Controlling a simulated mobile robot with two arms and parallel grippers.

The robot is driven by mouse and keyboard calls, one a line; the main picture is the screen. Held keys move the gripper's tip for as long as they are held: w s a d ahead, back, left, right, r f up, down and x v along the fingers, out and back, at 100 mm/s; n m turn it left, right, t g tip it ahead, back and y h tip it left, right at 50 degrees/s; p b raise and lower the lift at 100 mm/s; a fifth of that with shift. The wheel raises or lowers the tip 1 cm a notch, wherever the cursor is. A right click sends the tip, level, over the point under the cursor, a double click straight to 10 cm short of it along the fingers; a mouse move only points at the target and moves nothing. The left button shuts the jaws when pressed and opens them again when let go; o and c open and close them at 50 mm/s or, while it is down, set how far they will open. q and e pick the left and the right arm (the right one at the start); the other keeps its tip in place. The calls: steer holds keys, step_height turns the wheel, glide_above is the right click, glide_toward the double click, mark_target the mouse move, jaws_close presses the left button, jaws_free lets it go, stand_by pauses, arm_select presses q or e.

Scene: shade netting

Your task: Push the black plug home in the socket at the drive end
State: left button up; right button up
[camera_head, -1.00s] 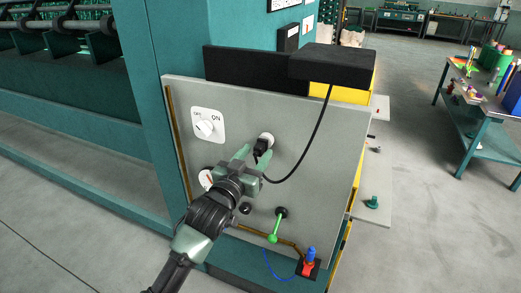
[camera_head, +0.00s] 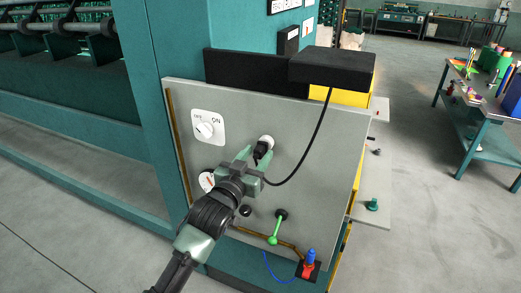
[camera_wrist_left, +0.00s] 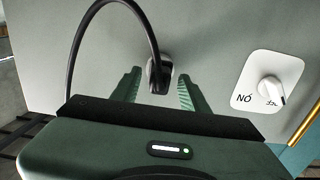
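The black plug (camera_head: 261,151) is at the round pale socket (camera_head: 267,140) on the grey panel (camera_head: 325,150), its cable looping down and up to the black box above. I cannot tell how deep the plug sits. My left gripper (camera_head: 257,154) is at the plug, its arm coming from lower left. In the left wrist view, the plug (camera_wrist_left: 158,76) is between the green fingers of the left gripper (camera_wrist_left: 158,82), with a gap on each side. The socket (camera_wrist_left: 165,56) is partly hidden behind the plug there. My right gripper is not in view.
The panel carries a white rotary switch (camera_head: 208,127), a dial (camera_head: 206,181), a green lever (camera_head: 275,232) and a red-and-blue fitting (camera_head: 310,264) below. A black box (camera_head: 332,67) overhangs the panel. A bench (camera_head: 480,118) stands to the right across open floor.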

arm_select(q)
jaws_close()
steer(key=shift+w+d, duration=0.15)
steer(key=shift+w, duration=0.2)
steer(key=shift+o, duration=1.1)
jaws_free()
steer(key=shift+s+a+f, duration=0.1)
steer(key=shift+s+a, duration=0.1)
steer(key=shift+s, duration=0.2)
steer(key=b+v, duration=0.2)
steer(key=v, duration=0.5)
steer(key=shift+w, duration=0.1)
